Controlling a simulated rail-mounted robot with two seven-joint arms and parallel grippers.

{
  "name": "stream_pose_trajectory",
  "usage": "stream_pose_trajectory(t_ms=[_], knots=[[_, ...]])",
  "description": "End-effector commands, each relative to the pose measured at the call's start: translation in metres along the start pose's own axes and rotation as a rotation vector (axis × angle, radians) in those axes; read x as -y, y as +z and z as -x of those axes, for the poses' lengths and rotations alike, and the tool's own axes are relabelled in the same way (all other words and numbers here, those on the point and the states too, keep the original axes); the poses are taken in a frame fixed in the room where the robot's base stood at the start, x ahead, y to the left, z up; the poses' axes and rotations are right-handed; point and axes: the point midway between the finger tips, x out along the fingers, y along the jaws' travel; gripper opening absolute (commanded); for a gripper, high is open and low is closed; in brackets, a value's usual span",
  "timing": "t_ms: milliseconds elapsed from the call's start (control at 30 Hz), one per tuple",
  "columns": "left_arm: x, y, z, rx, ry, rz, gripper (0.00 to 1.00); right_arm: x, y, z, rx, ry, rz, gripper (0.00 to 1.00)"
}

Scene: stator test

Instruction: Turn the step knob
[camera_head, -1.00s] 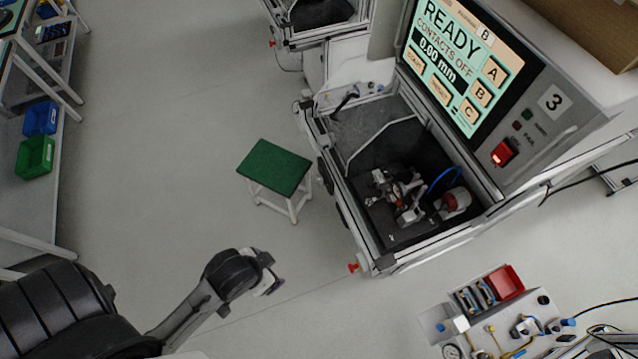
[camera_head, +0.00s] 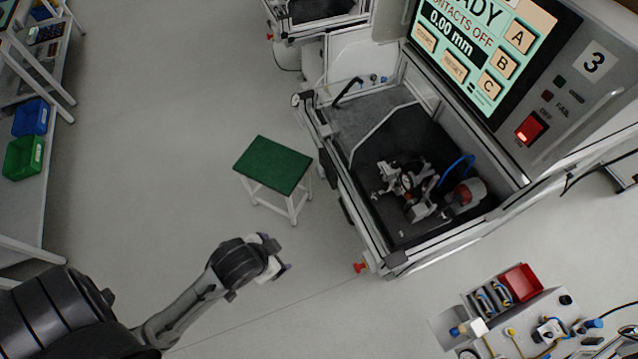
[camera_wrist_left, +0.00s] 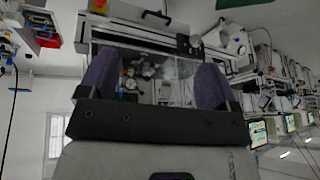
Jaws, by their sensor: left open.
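The test station (camera_head: 378,235) numbered 3 stands at the right in the head view, with a stator fixture (camera_head: 408,187) inside its dark bay. Its screen (camera_head: 485,45) reads "0.00 mm" and "CONTACTS OFF", cut off at the top. I cannot pick out the step knob for certain. My left gripper (camera_head: 280,262) is over the floor, left of the station and apart from it. In the left wrist view my left gripper (camera_wrist_left: 155,82) has its two dark fingers wide apart, with nothing between them; the station shows beyond. My right gripper is not in view.
A green-topped stool (camera_head: 273,165) stands left of the station. A red knob (camera_head: 361,267) sticks out at the station's lower corner. A bench panel with a red bin (camera_head: 520,283) is at lower right. Shelves with a blue bin (camera_head: 31,118) are at left.

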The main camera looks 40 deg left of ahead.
Motion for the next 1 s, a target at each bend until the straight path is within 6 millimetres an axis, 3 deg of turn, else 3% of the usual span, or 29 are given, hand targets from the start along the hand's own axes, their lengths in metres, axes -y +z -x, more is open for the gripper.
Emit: stream_pose_trajectory(t_ms=[33,367,567,767,900,1000], knots=[[0.004,0.006,-0.032,-0.021,-0.023,-0.022,0.84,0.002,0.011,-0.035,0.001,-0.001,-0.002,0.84],[0.052,0.009,-0.142,-0.056,-0.179,-0.148,0.84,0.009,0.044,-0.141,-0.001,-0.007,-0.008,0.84],[0.098,0.018,-0.218,-0.019,-0.314,-0.215,0.84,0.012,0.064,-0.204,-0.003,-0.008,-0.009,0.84],[0.164,0.013,-0.296,-0.049,-0.478,-0.291,0.84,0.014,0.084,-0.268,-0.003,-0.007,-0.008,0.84],[0.230,-0.002,-0.349,-0.149,-0.608,-0.372,0.84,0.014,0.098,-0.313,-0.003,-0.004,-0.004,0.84],[0.274,-0.019,-0.366,-0.264,-0.667,-0.453,0.84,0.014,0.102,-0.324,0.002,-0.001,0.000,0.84]])
